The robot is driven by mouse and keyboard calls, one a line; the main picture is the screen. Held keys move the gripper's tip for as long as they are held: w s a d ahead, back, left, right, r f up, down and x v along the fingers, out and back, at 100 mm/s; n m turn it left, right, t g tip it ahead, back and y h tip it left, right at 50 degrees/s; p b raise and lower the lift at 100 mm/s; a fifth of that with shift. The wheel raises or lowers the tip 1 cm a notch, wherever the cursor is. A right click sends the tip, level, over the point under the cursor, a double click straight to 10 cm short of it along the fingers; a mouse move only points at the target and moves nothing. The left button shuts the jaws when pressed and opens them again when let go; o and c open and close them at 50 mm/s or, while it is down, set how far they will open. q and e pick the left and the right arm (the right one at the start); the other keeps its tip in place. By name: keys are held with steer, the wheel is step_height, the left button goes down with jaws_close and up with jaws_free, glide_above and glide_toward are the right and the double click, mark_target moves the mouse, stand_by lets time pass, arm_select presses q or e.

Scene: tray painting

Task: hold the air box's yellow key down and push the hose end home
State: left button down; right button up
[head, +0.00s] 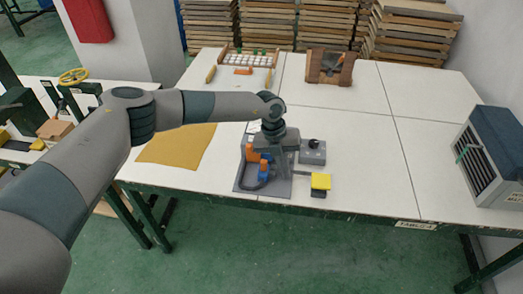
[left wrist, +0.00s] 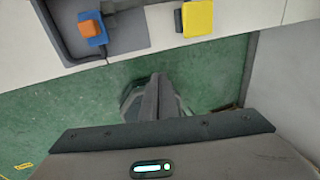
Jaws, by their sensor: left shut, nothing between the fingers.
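The yellow key (head: 320,181) sits on a small dark block at the front right of a grey base plate (head: 277,188); it also shows at the top of the left wrist view (left wrist: 198,18). A blue fitting with an orange part (head: 264,171) stands on the plate, also seen in the left wrist view (left wrist: 92,32). A dark hose (head: 252,184) curves along the plate's left side; I cannot tell where its end sits. My left gripper (head: 284,176) is above the plate, between the blue fitting and the key, its fingers together and empty. My right gripper is out of view.
A grey box with a black knob (head: 313,152) stands behind the key. A mustard cloth (head: 178,145) lies to the left. A wooden rack (head: 330,67) and a tray of small parts (head: 247,62) stand at the back. A finned unit (head: 487,155) is far right. The table's right middle is clear.

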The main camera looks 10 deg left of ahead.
arm_select(q)
steer(key=w+a+r+y, duration=0.2)
steer(key=w+a+r, duration=0.1)
steer(key=a, duration=0.5)
steer(key=shift+w+t+y, duration=0.4)
steer(key=shift+w, duration=0.05)
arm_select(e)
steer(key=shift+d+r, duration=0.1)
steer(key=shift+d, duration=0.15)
arm_select(q)
steer(key=shift+r, duration=0.1)
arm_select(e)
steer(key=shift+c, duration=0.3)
